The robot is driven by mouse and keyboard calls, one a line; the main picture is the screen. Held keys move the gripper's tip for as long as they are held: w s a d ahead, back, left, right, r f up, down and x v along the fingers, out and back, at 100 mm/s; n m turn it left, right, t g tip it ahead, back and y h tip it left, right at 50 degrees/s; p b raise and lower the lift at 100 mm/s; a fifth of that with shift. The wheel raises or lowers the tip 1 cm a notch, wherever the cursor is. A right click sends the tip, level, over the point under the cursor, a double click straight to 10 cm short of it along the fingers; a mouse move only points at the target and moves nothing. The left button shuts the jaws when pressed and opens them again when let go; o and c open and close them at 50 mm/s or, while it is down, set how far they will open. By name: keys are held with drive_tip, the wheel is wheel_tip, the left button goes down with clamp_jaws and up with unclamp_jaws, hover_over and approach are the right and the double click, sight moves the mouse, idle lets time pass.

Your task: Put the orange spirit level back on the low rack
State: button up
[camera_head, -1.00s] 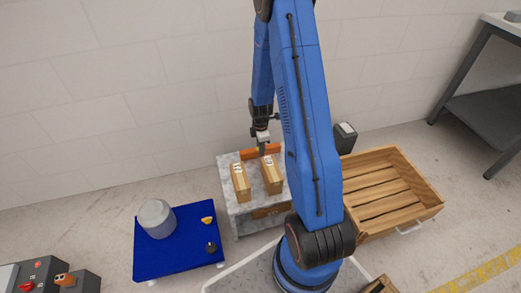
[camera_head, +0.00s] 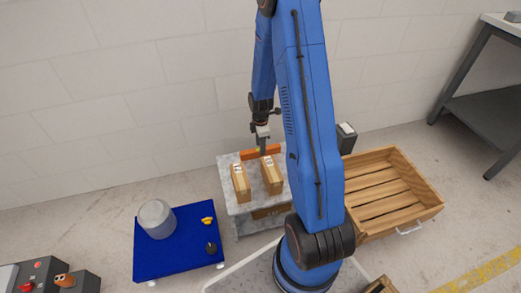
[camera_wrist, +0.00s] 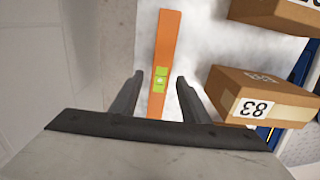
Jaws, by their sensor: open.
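The orange spirit level (camera_head: 246,154) lies flat along the back edge of a low grey stand, seemingly the low rack (camera_head: 227,168), behind two cardboard boxes. In the wrist view the spirit level (camera_wrist: 166,45) shows as a long orange bar with a green vial, lying on the pale top. My gripper (camera_head: 262,149) is over the level, pointing down. In the wrist view my gripper (camera_wrist: 160,78) is open, with a finger on each side of the bar and visible gaps between. Whether the fingertips reach down to the level's height I cannot tell.
Two boxes, one on the left (camera_head: 240,184) and one on the right (camera_head: 271,175), stand in front of the level. A wooden crate (camera_head: 430,203) is at the right. A blue platform (camera_head: 150,263) with a grey canister (camera_head: 157,220) is at the left. The wall is close behind.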

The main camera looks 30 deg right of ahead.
drive_tip(key=s+a+r+m+t, duration=0.1)
drive_tip(key=s+a+r+m, duration=0.15)
drive_tip(key=r, duration=0.75)
drive_tip(key=s+a+r+m, duration=0.2)
drive_tip(key=s+a+r, duration=0.2)
drive_tip(key=r, duration=0.6)
drive_tip(key=s+a+r+m+t, duration=0.1)
drive_tip(key=s+a+r+m, duration=0.2)
drive_tip(key=r, duration=0.7)
drive_tip(key=s+a+r+m+t, duration=0.1)
drive_tip(key=s+a+r+m, duration=0.1)
drive_tip(key=s, duration=0.5)
drive_tip(key=s+a+r+m+t, duration=0.1)
drive_tip(key=s+a+r+m, duration=0.1)
drive_tip(key=s, duration=0.5)
drive_tip(key=s+a+r+m, duration=0.2)
drive_tip(key=s+r+m, duration=0.1)
drive_tip(key=s+r, duration=0.2)
drive_tip(key=shift+s+a+t, duration=0.15)
drive_tip(key=shift+s+t, duration=0.25)
drive_tip(key=shift+s, duration=0.5)
